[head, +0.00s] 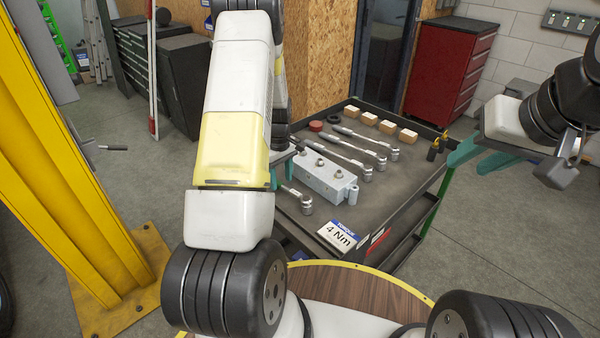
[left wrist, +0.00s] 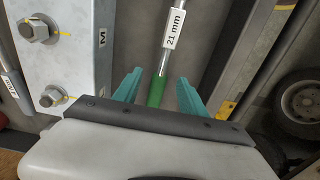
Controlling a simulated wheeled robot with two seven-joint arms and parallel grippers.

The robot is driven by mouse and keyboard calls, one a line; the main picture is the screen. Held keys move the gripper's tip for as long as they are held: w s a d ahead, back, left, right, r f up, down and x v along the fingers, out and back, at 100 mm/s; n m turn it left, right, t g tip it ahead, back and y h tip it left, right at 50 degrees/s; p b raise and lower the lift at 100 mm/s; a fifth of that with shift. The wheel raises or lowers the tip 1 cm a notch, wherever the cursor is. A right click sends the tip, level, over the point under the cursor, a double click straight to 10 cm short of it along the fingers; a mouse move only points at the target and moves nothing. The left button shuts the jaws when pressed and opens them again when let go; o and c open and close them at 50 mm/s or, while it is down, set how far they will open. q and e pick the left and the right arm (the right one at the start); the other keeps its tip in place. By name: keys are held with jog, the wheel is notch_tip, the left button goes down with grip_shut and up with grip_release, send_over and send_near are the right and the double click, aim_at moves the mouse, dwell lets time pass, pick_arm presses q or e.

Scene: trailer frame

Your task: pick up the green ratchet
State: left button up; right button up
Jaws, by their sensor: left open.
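The green ratchet shows in the left wrist view as a green handle (left wrist: 156,92) with a steel shaft and a white "21 mm" label. The handle lies between the two teal fingers of my left gripper (left wrist: 157,90), which are apart with a gap on each side. In the head view my left gripper (head: 282,168) is low over the cart's left side, mostly hidden by my own arm. A steel shaft and socket (head: 306,204) show just right of it; I cannot tell its handle colour there. My right gripper (head: 478,156) is open and empty, right of the cart.
A grey metal block with bolts (head: 325,178) stands close beside the left gripper; it also shows in the wrist view (left wrist: 75,70). Several other ratchets (head: 365,145), wooden blocks (head: 387,128) and a "4 Nm" sign (head: 341,235) are on the cart (head: 400,190).

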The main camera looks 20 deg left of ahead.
pick_arm(q)
notch_tip(320, 180, down, 2)
jog(key=shift+f, duration=0.1)
grip_shut()
dwell(1.5)
